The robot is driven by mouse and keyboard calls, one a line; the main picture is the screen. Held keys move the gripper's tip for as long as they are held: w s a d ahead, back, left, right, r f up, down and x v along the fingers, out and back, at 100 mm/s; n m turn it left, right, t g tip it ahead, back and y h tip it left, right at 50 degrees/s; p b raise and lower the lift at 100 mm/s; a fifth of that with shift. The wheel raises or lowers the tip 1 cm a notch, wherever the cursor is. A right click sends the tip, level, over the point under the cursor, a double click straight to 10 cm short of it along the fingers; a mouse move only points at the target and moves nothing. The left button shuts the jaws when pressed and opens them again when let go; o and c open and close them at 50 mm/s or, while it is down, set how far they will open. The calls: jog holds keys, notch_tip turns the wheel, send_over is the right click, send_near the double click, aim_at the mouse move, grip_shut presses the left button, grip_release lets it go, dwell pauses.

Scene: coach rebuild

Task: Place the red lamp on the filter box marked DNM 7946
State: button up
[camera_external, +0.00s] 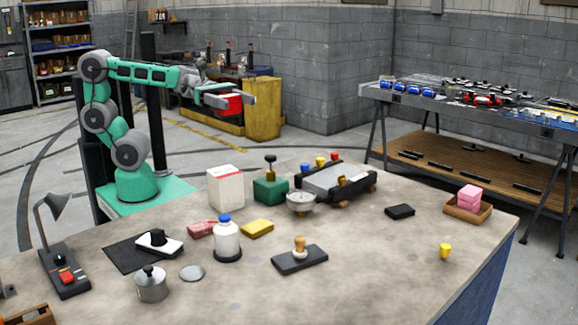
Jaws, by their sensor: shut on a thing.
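My gripper (241,99) is at the end of my teal arm, raised above the far side of the workbench. It is shut on a red block-shaped thing (229,104), which I take to be the red lamp. It is held in the air, clear of everything on the bench. A white box with a reddish band near its top (226,190) stands upright on the bench, below the gripper. It looks like the filter box, but its marking is too small to read.
On the workbench (380,265), near the white box, are a green block with a knob (270,188), a dial gauge (300,203), a blue-capped bottle (227,240), a red packet (203,229) and a yellow block (257,229). The bench's right front is mostly clear.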

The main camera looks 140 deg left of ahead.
aim_at(226, 113)
jog(key=f, duration=0.1)
jog(key=s+d+f, duration=0.1)
jog(key=f, duration=0.1)
jog(key=shift+s+d+y, duration=0.2)
jog(key=shift+d+y, duration=0.1)
notch_tip(226, 113, down, 13)
jog(key=a+n+y+b, duration=0.1)
jog(key=b, duration=0.1)
jog(key=shift+s+a+y, duration=0.25)
jog(key=shift+s+y, duration=0.05)
jog(key=shift+s, duration=0.15)
jog(key=shift+f+b, duration=0.15)
jog(key=shift+b, duration=0.15)
jog(key=o, duration=1.5)
